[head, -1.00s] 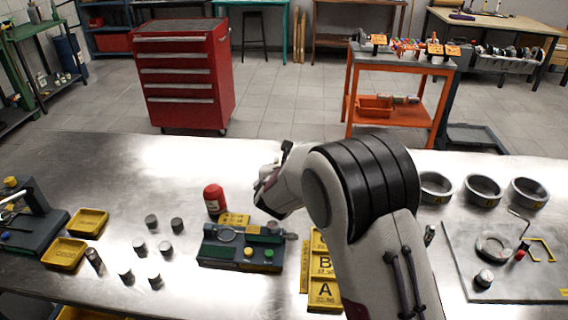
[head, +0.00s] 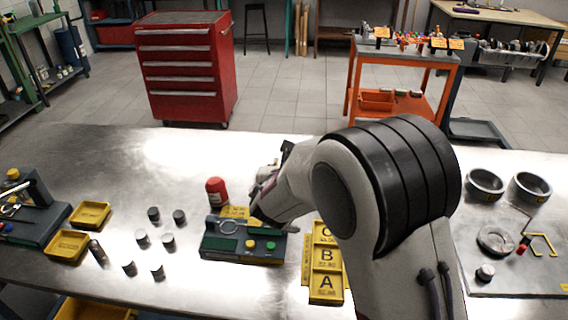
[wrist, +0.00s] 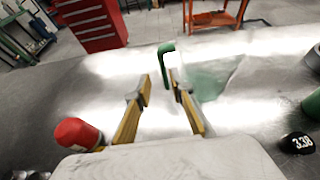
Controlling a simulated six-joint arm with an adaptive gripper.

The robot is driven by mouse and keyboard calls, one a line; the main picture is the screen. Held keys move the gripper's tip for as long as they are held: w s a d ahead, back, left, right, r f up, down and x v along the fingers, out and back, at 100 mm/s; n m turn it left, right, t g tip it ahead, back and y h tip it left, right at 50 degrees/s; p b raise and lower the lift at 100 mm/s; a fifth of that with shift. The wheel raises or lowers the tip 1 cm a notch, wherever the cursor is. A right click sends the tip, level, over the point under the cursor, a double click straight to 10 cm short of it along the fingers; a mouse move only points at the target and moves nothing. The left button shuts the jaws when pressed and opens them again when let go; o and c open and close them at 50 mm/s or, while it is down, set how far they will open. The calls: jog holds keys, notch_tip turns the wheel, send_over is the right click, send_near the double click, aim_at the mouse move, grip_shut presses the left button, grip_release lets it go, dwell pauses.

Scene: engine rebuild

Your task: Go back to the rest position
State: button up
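In the head view my arm hides most of the gripper, and my wrist is above the back of the green fixture (head: 222,245). A red canister (head: 217,191) stands behind that fixture; a red object also shows at the lower left of the wrist view (wrist: 75,133).
Yellow bins marked A, B and C (head: 326,287) lie beside my arm. Several dark cylinders (head: 153,214) stand left of the fixture. Rings (head: 485,185) and a grey plate (head: 500,278) are at right. A red tool cabinet (head: 186,70) and orange cart (head: 403,95) stand beyond the bench.

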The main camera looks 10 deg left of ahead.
dwell(0.7)
jog(key=s+d+f+m+h, duration=0.1)
jog(key=d+m, duration=0.2)
jog(key=s+d+m+g+h, duration=0.1)
jog(key=s+d+m, duration=0.1)
jog(key=d+m, duration=0.1)
jog(key=s+d+f+m+g+h, duration=0.1)
jog(key=s+d+m+h, duration=0.1)
jog(key=d+m, duration=0.1)
jog(key=shift+d+f, duration=0.3)
jog(key=shift+d, duration=0.2)
jog(key=s+d+r+m+g+h, duration=0.25)
jog(key=s+d+m+g, duration=0.25)
jog(key=s+d+m, duration=0.65)
jog(key=s+d+r+m+y, duration=0.1)
jog(key=s+r+m+y, duration=0.1)
jog(key=s+m, duration=0.3)
jog(key=s+d+r+m+y, duration=0.1)
jog(key=s+r+m, duration=0.3)
jog(key=s, duration=0.8)
jog(key=s+d+r+m+y, duration=0.1)
jog(key=s+r+m+y, duration=0.1)
jog(key=s+m, duration=0.5)
jog(key=shift+s+d+r+g+y, duration=0.25)
jog(key=shift+s+r+g+y, duration=0.25)
jog(key=shift+s, duration=0.35)
